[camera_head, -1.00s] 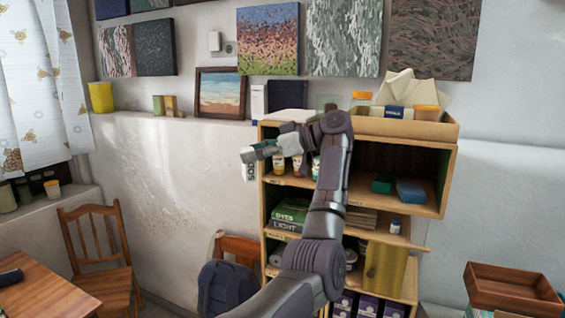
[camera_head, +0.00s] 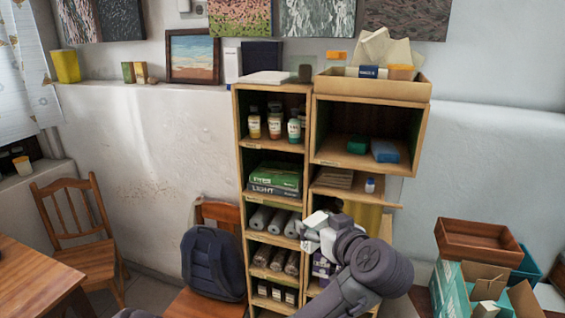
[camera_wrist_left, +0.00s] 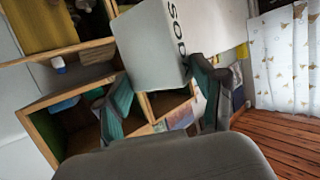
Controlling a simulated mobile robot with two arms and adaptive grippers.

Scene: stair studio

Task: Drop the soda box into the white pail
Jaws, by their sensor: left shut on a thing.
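My left gripper (camera_head: 322,236) is low in front of the shelf unit in the head view, shut on the soda box. The soda box (camera_wrist_left: 172,42) is white with dark "SOD" lettering and fills the upper middle of the left wrist view, between the gripper's two dark fingers. In the head view only a small pale part of the box shows by the gripper. I see no white pail in either view. My right gripper is not in view.
A wooden shelf unit (camera_head: 239,152) with bottles, boxes and rolls stands behind my left arm. A chair (camera_head: 84,252) and a table (camera_head: 28,280) are at left; a dark backpack (camera_head: 212,264) rests on another chair. A brown crate (camera_head: 482,241) and open cartons fill the lower right.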

